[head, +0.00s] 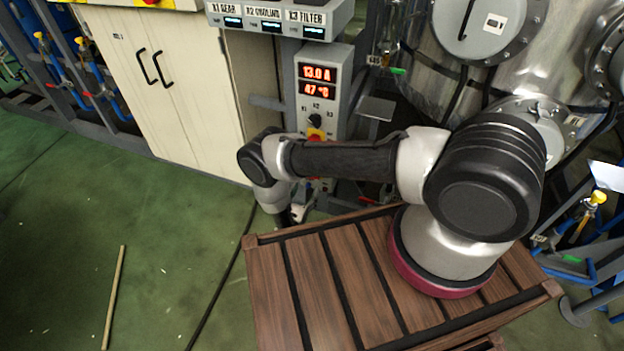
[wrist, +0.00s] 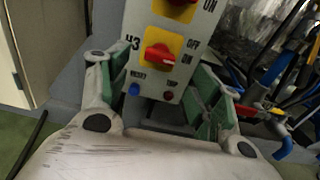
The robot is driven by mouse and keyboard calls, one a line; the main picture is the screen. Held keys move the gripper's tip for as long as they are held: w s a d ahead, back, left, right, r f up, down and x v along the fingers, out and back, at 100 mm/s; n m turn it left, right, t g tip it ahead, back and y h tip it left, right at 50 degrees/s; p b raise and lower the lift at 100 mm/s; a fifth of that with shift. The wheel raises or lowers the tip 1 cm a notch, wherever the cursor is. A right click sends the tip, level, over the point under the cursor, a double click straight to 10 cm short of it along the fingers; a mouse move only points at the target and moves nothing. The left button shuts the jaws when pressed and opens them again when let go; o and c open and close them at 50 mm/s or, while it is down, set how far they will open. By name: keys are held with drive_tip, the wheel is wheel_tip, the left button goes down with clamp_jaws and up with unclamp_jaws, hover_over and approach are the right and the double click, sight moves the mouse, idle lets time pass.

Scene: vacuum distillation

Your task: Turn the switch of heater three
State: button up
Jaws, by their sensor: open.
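The heater three switch (wrist: 158,56) is a red knob on a yellow plate, marked with a 3 at its left and OFF and ON at its right. Its handle lies roughly sideways in the wrist view. My gripper (wrist: 160,80) is open, its green-padded fingers to the left and right of the panel's lower part. The knob shows between and beyond the fingers, and I see no contact with it. In the head view my gripper (head: 297,212) is low in front of the grey control box (head: 340,85), and my arm covers much of the box's lower part.
A blue reset button (wrist: 134,89) and a dark red button (wrist: 168,96) sit below the knob. Another red switch (wrist: 176,5) is above it. A beige cabinet (head: 165,85) stands left of the box, and metal vessels (head: 560,60) stand right. Green floor is open at left.

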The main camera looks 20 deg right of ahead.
drive_tip(key=x, duration=0.7)
drive_tip(key=shift+w, duration=0.15)
drive_tip(key=shift+d, duration=0.15)
drive_tip(key=c, duration=1)
